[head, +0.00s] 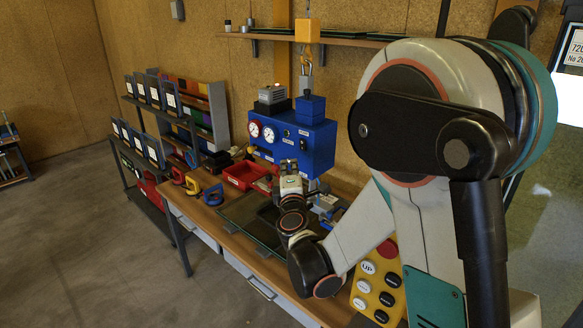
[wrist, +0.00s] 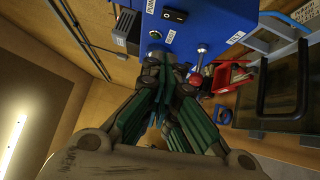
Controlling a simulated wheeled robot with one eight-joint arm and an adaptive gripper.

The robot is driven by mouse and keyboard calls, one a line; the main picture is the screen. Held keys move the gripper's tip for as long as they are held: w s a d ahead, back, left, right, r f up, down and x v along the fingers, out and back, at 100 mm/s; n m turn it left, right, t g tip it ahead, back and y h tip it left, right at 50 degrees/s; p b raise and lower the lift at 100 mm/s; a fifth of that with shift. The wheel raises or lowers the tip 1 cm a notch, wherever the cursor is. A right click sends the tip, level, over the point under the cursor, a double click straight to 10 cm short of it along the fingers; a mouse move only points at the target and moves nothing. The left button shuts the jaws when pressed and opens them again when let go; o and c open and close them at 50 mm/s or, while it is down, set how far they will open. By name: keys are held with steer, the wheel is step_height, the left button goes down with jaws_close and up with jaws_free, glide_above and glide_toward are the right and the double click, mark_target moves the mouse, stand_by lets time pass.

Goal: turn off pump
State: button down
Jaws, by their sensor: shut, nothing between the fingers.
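The blue pump box (head: 315,145) stands at the back of the workbench, with two round gauges on its front. In the wrist view its blue face (wrist: 205,22) fills the top. A black rocker switch (wrist: 174,15) sits on that face beside a white label that seems to read PUMP; I cannot tell which way it is set. My gripper (wrist: 162,66) is shut and empty. Its fingertips are close to the box face, below the switch in the wrist view; I cannot tell if they touch it. In the head view my gripper (head: 290,170) is in front of the box.
A silver lever with a red knob (wrist: 195,80) is close beside my fingers. A red tray (head: 245,175) is left of the box. A yellow hoist block (head: 307,30) hangs above. A yellow button panel (head: 378,285) is near my arm. Open floor lies left.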

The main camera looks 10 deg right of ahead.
mark_target(302, 145)
steer(key=shift+w+d+r, duration=0.2)
steer(key=shift+w+d, duration=0.55)
steer(key=shift+w, duration=0.8)
steer(key=shift+w+d+r, duration=0.15)
steer(key=shift+w+d, duration=0.55)
steer(key=shift+w, duration=0.8)
steer(key=shift+w+d+r, duration=0.2)
steer(key=shift+w+d, duration=0.55)
steer(key=shift+w, duration=0.8)
steer(key=shift+w+d+r+b, duration=0.15)
steer(key=shift+w+d+b, duration=0.05)
steer(key=shift+b, duration=0.15)
steer(key=shift+a, duration=0.1)
